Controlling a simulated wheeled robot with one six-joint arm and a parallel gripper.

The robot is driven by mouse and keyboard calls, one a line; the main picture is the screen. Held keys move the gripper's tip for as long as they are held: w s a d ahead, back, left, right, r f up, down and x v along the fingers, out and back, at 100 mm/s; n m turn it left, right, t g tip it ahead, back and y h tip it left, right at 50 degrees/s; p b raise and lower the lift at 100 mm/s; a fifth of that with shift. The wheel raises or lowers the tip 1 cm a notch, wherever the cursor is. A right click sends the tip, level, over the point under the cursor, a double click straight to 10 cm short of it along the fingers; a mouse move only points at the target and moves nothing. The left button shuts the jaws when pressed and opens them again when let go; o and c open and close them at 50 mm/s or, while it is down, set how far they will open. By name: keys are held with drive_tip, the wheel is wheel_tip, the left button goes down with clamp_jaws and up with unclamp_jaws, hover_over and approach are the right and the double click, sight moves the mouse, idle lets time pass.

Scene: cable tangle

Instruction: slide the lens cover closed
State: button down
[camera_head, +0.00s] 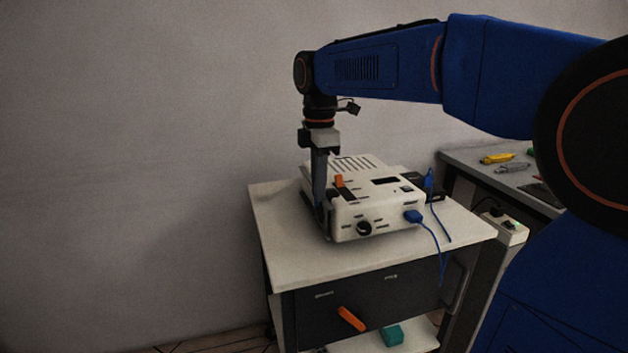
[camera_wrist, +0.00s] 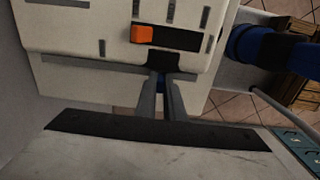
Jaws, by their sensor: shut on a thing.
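A white box-shaped device (camera_head: 385,207), which looks like a projector, stands on the cabinet top. Its top carries an orange slider (camera_head: 339,181) beside a dark slot, and this slider also shows in the wrist view (camera_wrist: 143,34). My gripper (camera_head: 321,207) points straight down along the device's left side. In the wrist view its two fingers (camera_wrist: 162,80) come together at a dark piece (camera_wrist: 172,60) at the device's edge. They are shut on this piece. It may be the lens cover's tab, but I cannot tell. The lens cover's position is not clear; the fingers hide part of that side.
The cabinet top (camera_head: 285,225) is clear at left. A side bench (camera_head: 478,160) with tools stands at right. An orange handle (camera_head: 350,319) sticks out below.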

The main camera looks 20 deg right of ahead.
drive_tip(key=shift+s, duration=0.2)
drive_tip(key=c, duration=1.8)
unclamp_jaws()
drive_tip(key=shift+s, duration=0.1)
drive_tip(key=shift+c, duration=0.2)
wheel_tip(320, 180, up, 17)
drive_tip(key=shift+r, duration=0.2)
drive_tip(key=s+d+f+m+t, duration=0.2)
drive_tip(key=s+f+m, duration=0.7)
drive_tip(key=f, duration=0.7)
drive_tip(key=s+d+f+m+t, duration=0.2)
drive_tip(key=s+d+f+m, duration=0.3)
drive_tip(key=s+f+m, duration=0.4)
drive_tip(key=s+f, duration=0.6)
drive_tip(key=f, duration=0.1)
drive_tip(key=shift+f+t, duration=0.35)
drive_tip(key=shift+t, duration=0.05)
